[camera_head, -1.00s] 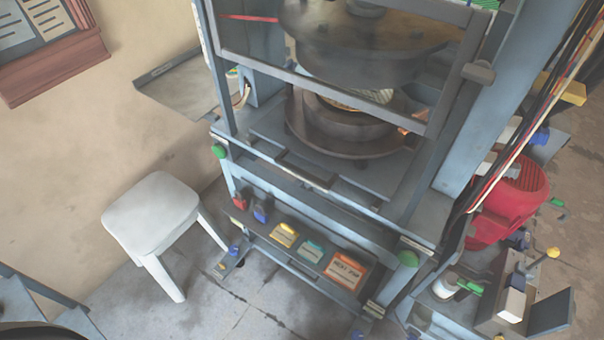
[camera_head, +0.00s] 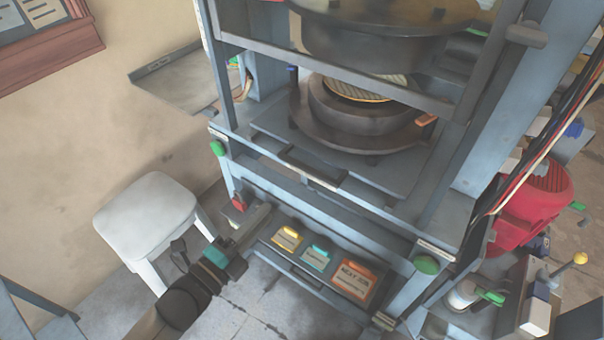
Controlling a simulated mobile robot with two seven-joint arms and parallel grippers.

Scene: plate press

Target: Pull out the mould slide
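The mould slide (camera_head: 270,122) is a grey plate in the press opening, with a dark bar handle (camera_head: 313,168) at its front edge. A dark round mould (camera_head: 330,128) sits on it, with a patterned disc (camera_head: 362,88) inside. My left gripper (camera_head: 262,214) is in front of the press, below and left of the handle and apart from it. Its fingers point up and right, in front of the control panel; I cannot tell whether they are open. My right gripper is not in view.
A framed guard (camera_head: 340,75) crosses the opening above the mould. A panel with coloured labels (camera_head: 318,258) lies below the slide. A white stool (camera_head: 145,215) stands left, close to my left arm. A red motor (camera_head: 535,205) and cables are at the right.

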